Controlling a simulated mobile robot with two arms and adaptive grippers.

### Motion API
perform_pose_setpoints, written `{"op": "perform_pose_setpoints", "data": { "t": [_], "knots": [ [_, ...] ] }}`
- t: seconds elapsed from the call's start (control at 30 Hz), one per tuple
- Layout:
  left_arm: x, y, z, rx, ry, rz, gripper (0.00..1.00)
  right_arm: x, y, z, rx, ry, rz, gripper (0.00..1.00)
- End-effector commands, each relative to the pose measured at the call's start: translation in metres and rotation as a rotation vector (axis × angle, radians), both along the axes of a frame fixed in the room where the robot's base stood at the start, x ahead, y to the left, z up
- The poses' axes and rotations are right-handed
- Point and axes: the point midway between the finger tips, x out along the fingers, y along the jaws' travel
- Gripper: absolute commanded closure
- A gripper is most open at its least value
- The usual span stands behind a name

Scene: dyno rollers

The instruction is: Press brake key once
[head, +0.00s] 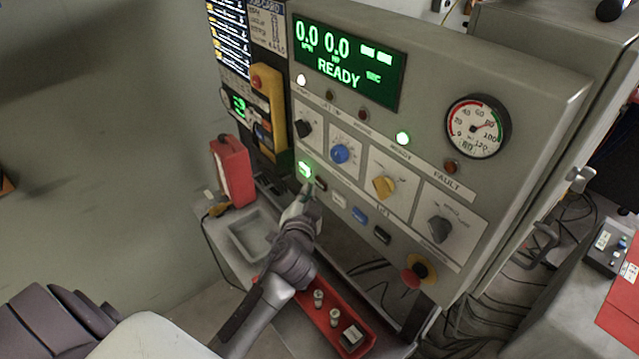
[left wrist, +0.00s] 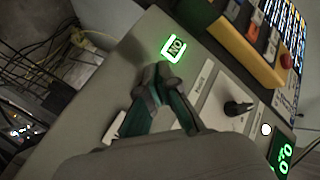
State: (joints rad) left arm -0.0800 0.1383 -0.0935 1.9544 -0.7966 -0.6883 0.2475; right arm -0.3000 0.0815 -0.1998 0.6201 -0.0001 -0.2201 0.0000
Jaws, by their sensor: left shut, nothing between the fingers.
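The grey control panel (head: 480,120) carries a row of keys along its lower part. A lit green key (head: 305,170) is at the row's left end; it also shows in the left wrist view (left wrist: 174,48), reading "ON". Beside it are a dark key (head: 321,184), a white key (head: 339,200), a blue key (head: 360,215) and a black key (head: 382,236). I cannot read which is the brake key. My left gripper (head: 309,188) is shut and empty, its tips at the panel just below the green and dark keys. Contact cannot be told. My right gripper is out of view.
The display (head: 348,62) reads READY with zeros. Knobs sit above the keys, and a red emergency button (head: 412,276) is at lower right.

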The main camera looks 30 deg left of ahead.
Motion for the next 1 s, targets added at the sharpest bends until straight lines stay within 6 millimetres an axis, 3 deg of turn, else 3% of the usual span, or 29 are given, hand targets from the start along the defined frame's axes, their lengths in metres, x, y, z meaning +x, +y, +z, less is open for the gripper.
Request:
{"op": "perform_pose_setpoints", "data": {
  "t": [0.23, 0.7, 1.0],
  "knots": [
    [-0.004, 0.001, 0.000, -0.001, 0.001, 0.000, 1.00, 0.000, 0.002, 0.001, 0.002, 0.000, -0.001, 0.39],
    [-0.044, 0.018, 0.000, 0.000, 0.002, 0.001, 1.00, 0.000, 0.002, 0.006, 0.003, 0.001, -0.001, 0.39],
    [-0.046, 0.019, 0.000, 0.000, 0.000, 0.000, 1.00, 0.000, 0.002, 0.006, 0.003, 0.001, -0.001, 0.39]
  ]
}}
